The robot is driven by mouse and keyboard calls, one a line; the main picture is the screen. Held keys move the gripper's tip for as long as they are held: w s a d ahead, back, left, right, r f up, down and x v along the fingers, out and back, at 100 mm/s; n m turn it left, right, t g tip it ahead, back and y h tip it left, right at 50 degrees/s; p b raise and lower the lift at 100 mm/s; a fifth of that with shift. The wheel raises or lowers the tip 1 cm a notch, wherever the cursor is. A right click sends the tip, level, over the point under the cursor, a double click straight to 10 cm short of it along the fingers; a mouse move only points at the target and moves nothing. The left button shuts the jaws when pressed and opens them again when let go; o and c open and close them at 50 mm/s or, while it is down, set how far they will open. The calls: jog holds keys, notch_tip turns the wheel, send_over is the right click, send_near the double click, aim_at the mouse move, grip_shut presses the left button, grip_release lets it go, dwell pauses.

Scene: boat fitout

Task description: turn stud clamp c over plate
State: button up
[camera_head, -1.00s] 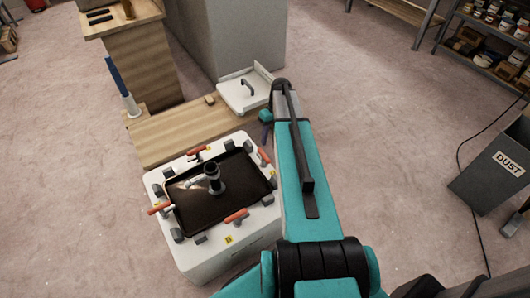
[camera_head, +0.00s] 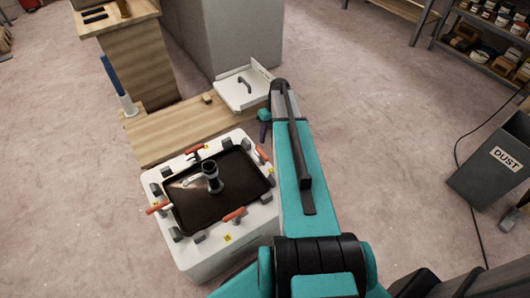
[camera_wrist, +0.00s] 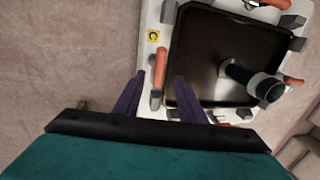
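A white box (camera_head: 200,258) has a dark rectangular plate (camera_head: 230,196) set in its top, with clamps with orange handles around the rim. Stud clamp c (camera_wrist: 158,68), beside the yellow C label (camera_wrist: 153,36), has its orange handle lying along the plate's edge on the white rim, not across the plate (camera_wrist: 215,50). It seems to be the right-hand clamp (camera_head: 262,153) in the head view. My gripper (camera_wrist: 159,78) is open, its two purple fingers apart on either side of the handle in the picture. Contact cannot be told. My gripper (camera_head: 264,127) is partly hidden by my arm in the head view.
A dark upright pipe (camera_head: 211,172) stands on the plate. Other orange-handled clamps (camera_head: 235,214) and grey blocks line the rim. A wooden bench (camera_head: 175,132) and a white hatch panel (camera_head: 240,92) lie behind the box. A grey DUST bin (camera_head: 485,175) stands at right on open floor.

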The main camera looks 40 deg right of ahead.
aim_at(264, 154)
jog(key=f, duration=0.3)
jog(key=a+f, duration=0.1)
jog(key=f, duration=0.3)
jog(key=a+f, duration=0.1)
jog(key=f, duration=0.2)
jog(key=shift+f, duration=0.2)
grip_shut()
